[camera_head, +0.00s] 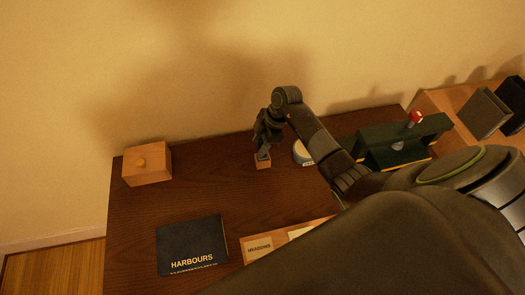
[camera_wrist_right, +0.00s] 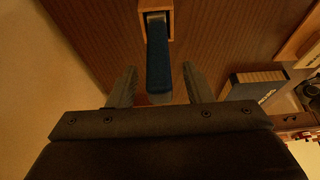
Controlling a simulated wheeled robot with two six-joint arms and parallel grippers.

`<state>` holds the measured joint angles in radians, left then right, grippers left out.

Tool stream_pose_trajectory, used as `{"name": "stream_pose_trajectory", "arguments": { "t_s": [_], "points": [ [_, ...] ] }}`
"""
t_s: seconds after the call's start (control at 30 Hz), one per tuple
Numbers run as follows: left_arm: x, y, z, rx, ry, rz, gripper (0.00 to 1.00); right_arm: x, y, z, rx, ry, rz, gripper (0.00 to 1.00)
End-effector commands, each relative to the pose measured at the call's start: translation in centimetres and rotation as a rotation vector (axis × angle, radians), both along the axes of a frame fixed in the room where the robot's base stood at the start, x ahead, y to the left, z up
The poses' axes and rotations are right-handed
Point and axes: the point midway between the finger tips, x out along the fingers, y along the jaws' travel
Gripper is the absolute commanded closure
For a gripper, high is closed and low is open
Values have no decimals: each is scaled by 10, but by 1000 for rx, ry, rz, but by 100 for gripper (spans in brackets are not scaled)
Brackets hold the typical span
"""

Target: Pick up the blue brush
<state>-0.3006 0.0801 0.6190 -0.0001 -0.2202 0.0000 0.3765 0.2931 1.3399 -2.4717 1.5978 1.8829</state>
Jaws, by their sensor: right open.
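The blue brush (camera_wrist_right: 158,62) shows in the right wrist view as a long blue bar. Its far end sits in a small wooden holder (camera_wrist_right: 142,28), and its near end reaches between my fingers. My right gripper (camera_wrist_right: 155,85) is open, with one finger on each side of the brush and a visible gap on both sides. In the head view my right gripper (camera_head: 263,140) points down just above the wooden holder (camera_head: 263,165), and it mostly hides the brush there. My left gripper is not in view.
A wooden box with a knob (camera_head: 147,164) stands at the desk's left. A dark HARBOURS book (camera_head: 192,240) lies in front. A round pale item (camera_head: 301,152) is right of the holder, partly behind my arm. A dark green stand (camera_head: 378,155) is further right. The left-middle desk is clear.

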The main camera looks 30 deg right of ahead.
Motion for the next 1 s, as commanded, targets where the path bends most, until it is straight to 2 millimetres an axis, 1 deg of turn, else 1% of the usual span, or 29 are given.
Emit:
{"name": "stream_pose_trajectory", "arguments": {
  "t_s": [0.03, 0.07, 0.3, 0.4, 0.63, 0.73, 0.87, 1.0],
  "points": [
    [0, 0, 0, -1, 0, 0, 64, 0, 0, 0, 0, 0, 0, 55],
    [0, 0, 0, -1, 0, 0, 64, 0, 0, 0, 0, 0, 0, 57],
    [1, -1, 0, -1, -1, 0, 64, 0, 0, 0, 0, 0, -1, 89],
    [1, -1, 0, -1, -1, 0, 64, 0, 0, 0, 0, 0, -1, 100],
    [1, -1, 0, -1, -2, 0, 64, 0, 0, 1, 0, 0, 0, 100],
    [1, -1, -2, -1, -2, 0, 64, 0, -1, 7, 0, -1, 0, 100],
    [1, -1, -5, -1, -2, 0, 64, 1, -1, 25, -2, -5, 1, 100],
    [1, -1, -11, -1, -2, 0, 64, 1, -1, 53, -3, -5, 1, 100]
  ]
}}
